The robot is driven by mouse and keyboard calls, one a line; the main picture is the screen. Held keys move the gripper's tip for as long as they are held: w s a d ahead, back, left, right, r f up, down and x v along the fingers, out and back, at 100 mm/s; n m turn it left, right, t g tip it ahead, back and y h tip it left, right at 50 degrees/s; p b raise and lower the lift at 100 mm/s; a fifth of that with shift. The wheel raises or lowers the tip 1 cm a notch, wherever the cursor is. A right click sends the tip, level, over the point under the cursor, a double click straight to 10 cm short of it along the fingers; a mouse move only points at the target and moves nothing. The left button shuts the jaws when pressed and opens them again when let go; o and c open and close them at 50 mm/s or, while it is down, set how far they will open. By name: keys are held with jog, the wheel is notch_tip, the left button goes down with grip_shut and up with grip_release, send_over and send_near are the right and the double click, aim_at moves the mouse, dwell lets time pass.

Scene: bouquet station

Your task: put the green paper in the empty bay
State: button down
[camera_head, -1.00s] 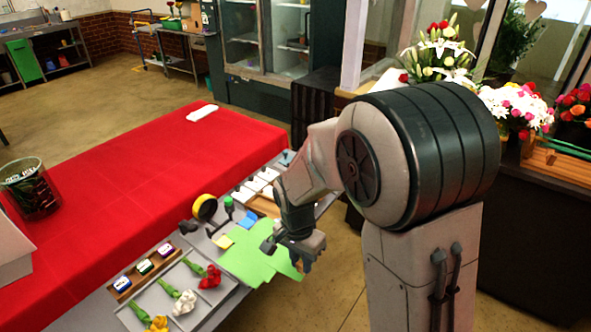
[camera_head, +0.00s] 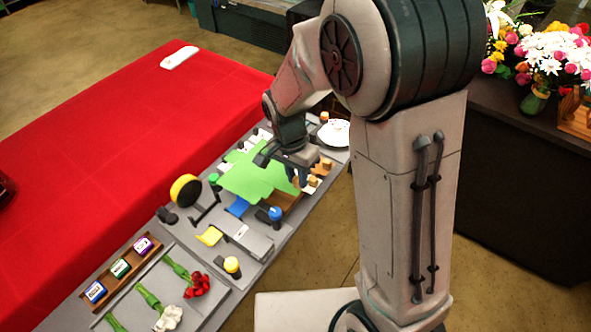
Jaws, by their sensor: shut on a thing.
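The green paper (camera_head: 252,180) is a flat, bright sheet with an irregular outline, over the far half of the grey work board (camera_head: 165,230). My gripper (camera_head: 298,180) is shut on its right edge. The paper appears to be held above the board, but its exact height is unclear. It hides much of what lies beneath, including part of a brown wooden holder (camera_head: 292,208). A small blue piece (camera_head: 238,206) and a yellow piece (camera_head: 209,236) lie nearer on the board. I cannot make out which bay is empty.
A black-and-yellow roll (camera_head: 185,190) stands left of the paper. A blue-topped bottle (camera_head: 275,215) and yellow-topped bottle (camera_head: 232,265) stand along the right side. A white plate (camera_head: 336,133) is at the far end. The red table (camera_head: 100,150) is mostly clear.

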jog(key=shift+f+b, duration=2.6)
jog(key=shift+f, duration=1.15)
jog(key=shift+f+b, duration=0.3)
jog(key=c, duration=0.8)
grip_release()
jog(key=shift+r, duration=0.15)
jog(key=shift+r+p, duration=2.55)
jog(key=shift+r, duration=0.85)
